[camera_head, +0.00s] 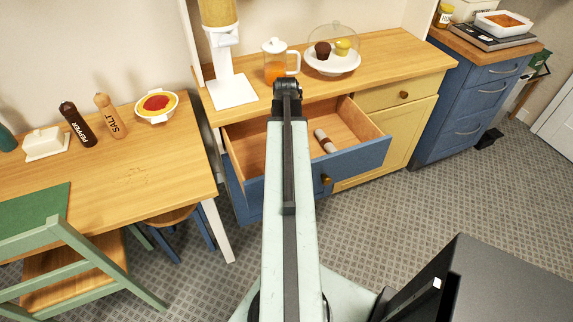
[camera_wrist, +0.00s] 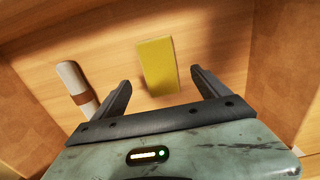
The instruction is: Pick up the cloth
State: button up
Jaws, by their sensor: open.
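A flat yellow rectangular cloth (camera_wrist: 155,62) lies on the wooden floor of the open drawer, as the wrist view shows. My gripper (camera_wrist: 161,78) is open, with one dark finger on each side of the cloth's near part, and holds nothing. I cannot tell how far above the drawer floor the fingertips are. In the head view my arm reaches over the open blue-fronted drawer (camera_head: 365,160), and the cloth is hidden there.
A pale roll with a brown band (camera_wrist: 76,88) lies in the drawer just left of my left finger; it also shows in the head view (camera_head: 325,141). Drawer walls stand close around. The counter (camera_head: 385,62) above holds a glass jug (camera_head: 277,62) and a domed cake plate (camera_head: 332,62).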

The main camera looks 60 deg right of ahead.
jog(key=shift+f, duration=0.15)
notch_tip(320, 180, down, 5)
jog(key=b, duration=0.5)
jog(key=shift+d+f, duration=0.1)
jog(key=shift+f, duration=0.1)
jog(key=shift+r, duration=0.15)
jog(key=shift+c, duration=0.6)
jog(key=c, duration=1.3)
notch_tip(320, 180, up, 10)
jog(key=p, duration=1)
